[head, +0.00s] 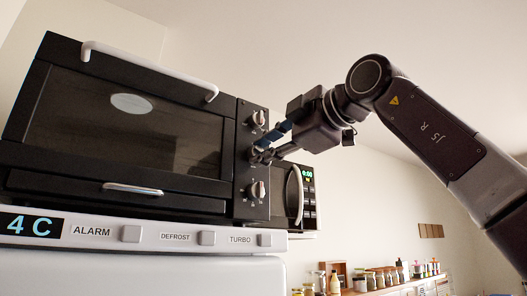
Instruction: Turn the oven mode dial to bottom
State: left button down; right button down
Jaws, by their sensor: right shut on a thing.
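A black oven (120,120) with a glass door stands at the left, and its control panel runs down its right side. The panel carries an upper dial (257,119), a middle dial (255,154) and a lower dial (256,190). My right gripper (268,152) reaches in from the right and is shut on the middle dial, whose face is largely hidden by the fingers. The marks around the dials are too small to read, so I cannot tell which setting the middle dial points to. My left gripper is not in view.
The oven sits on a white appliance (140,270) with a 4 C display and alarm, defrost and turbo buttons. A microwave (309,196) with a green display is close behind the gripper. Jars (385,278) line a counter at the lower right.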

jog(key=shift+m, duration=0.3)
jog(key=c, duration=1.6)
grip_release()
jog(key=shift+d, duration=0.1)
jog(key=shift+s, duration=0.1)
jog(key=v, duration=1.1)
jog(key=shift+s+d, duration=0.25)
jog(key=shift+d, duration=0.05)
